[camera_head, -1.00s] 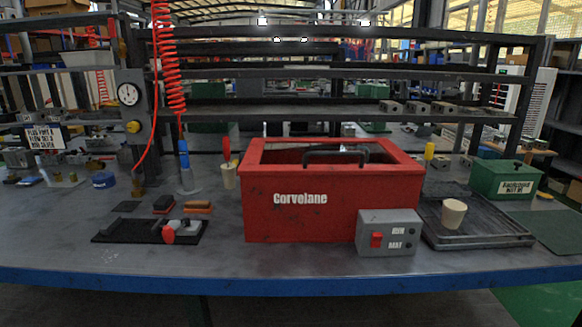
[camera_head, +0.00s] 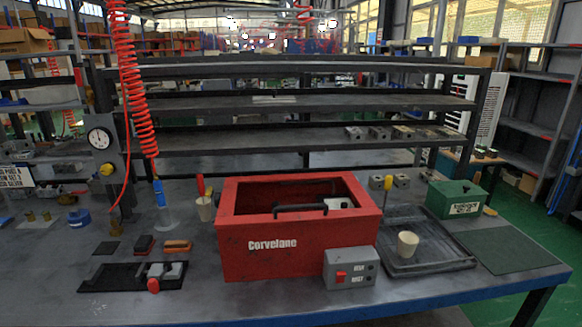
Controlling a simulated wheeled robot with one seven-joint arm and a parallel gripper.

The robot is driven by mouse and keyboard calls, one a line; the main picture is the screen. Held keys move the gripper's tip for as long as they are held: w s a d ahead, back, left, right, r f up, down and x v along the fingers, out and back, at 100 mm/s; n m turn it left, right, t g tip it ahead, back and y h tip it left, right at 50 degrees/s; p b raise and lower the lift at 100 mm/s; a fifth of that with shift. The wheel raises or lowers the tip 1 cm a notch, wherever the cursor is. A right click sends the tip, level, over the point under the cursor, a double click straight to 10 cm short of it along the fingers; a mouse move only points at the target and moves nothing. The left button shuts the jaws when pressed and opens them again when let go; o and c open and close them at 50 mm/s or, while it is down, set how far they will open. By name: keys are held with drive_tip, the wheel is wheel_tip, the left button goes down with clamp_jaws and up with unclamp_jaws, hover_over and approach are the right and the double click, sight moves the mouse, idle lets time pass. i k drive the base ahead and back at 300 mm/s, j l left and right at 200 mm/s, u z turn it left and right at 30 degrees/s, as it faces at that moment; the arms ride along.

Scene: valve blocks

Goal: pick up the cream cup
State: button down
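A cream cup (camera_head: 408,244) stands on the dark tray (camera_head: 443,266) at the right of the workbench, to the right of the red Corvelane box. A second, similar cream-coloured cup (camera_head: 205,210) stands left of the red box and holds tools, one with a red handle. My gripper and arm do not show in this view.
The red box (camera_head: 300,256) with a black handle and the grey switch box (camera_head: 350,269) stand left of the tray. A green box (camera_head: 455,199) sits behind it, and a green mat (camera_head: 508,252) lies to its right. A coiled red hose (camera_head: 133,85) hangs at the left.

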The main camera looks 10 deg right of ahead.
sight(407, 246)
drive_tip(key=i+u, duration=0.25)
drive_tip(key=i, duration=0.3)
drive_tip(key=i+l+u, duration=0.2)
drive_tip(key=i, duration=0.35)
